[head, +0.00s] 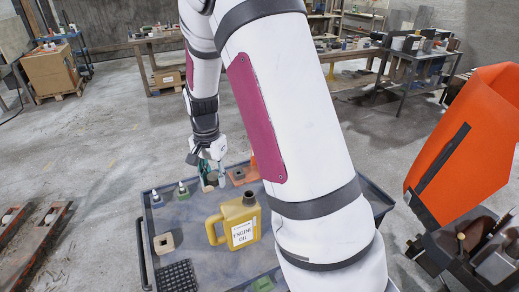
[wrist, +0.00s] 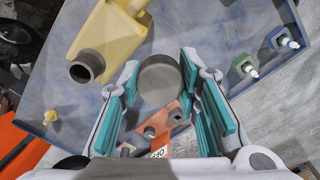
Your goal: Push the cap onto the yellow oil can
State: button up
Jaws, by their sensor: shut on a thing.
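The yellow oil can (head: 236,225) stands upright on the blue cart top, its label facing me and its dark neck (head: 251,194) at the top right. In the wrist view the can (wrist: 108,38) is at the upper left, with its round dark neck (wrist: 87,66) clear of my gripper. My gripper (head: 213,182) is behind and left of the can in the head view. In the wrist view its teal pads (wrist: 160,85) are shut on a round grey-brown piece, which looks like the cap (wrist: 159,78). The cap is apart from the neck.
An orange holed block (wrist: 164,121) lies below the cap in the wrist view. Blue (head: 156,197) and green (head: 182,188) small bottles, a tan square block (head: 164,243) and a black grid tray (head: 178,278) share the cart. An orange container (head: 465,135) stands at the right.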

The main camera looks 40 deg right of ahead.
jog(key=s+d+r+m+p, duration=0.3)
jog(key=s+d+r+m, duration=0.3)
jog(key=s+r+m, duration=0.1)
jog(key=shift+s+r+m+p, duration=0.3)
jog(key=shift+s+r+m, duration=0.1)
jog(key=shift+m, duration=0.4)
jog(key=shift+f+b, duration=0.4)
jog(key=shift+f, duration=1.65)
jog(key=shift+w+b, duration=0.1)
jog(key=shift+b, duration=0.2)
jog(key=shift+w+f+b, duration=0.1)
jog(key=shift+f+b, duration=0.05)
jog(key=shift+b, duration=1.05)
jog(key=shift+s+r, duration=0.2)
jog(key=shift+s, duration=0.05)
jog(key=shift+f+b, duration=0.8)
jog(key=shift+f, duration=1.75)
jog(key=shift+f, duration=0.4)
